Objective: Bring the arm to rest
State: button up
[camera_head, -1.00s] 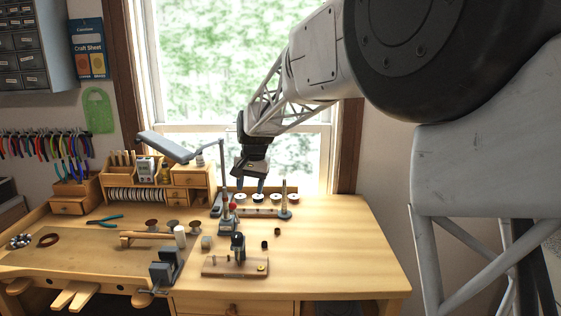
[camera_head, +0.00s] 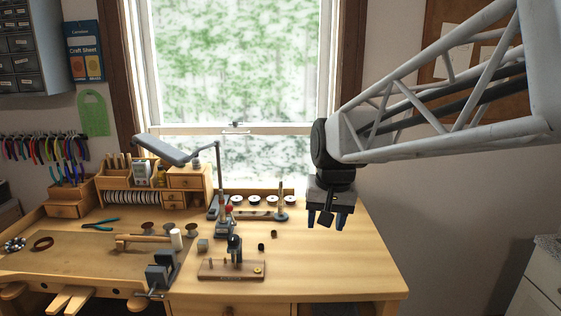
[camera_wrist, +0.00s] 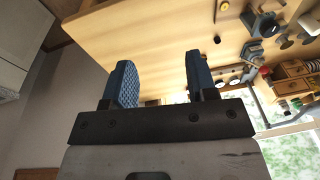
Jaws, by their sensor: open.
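My gripper (camera_head: 325,219) hangs at the right side of the workbench (camera_head: 335,270) in the head view, pointing down above the tabletop. In the wrist view, its two blue textured fingers (camera_wrist: 160,85) stand well apart with nothing between them. My arm reaches in from the right of the head view.
A small wooden stand with a dark tool (camera_head: 235,268) sits near the bench front. A vise (camera_head: 163,272) is at the front edge. A jointed lamp (camera_head: 180,152) stands behind. Several spools (camera_head: 263,200) line the back. The bench's right part is clear.

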jog(key=s+d+f, duration=0.2)
jog(key=s+d, duration=0.1)
jog(key=s, duration=0.4)
jog(key=s+d+f, duration=0.2)
jog(key=s+d, duration=0.1)
jog(key=s, duration=0.4)
jog(key=s+d+f+h, duration=0.1)
jog(key=s+d+f, duration=0.2)
jog(key=s, duration=0.5)
jog(key=shift+n+t, duration=0.3)
jog(key=shift+t, duration=0.1)
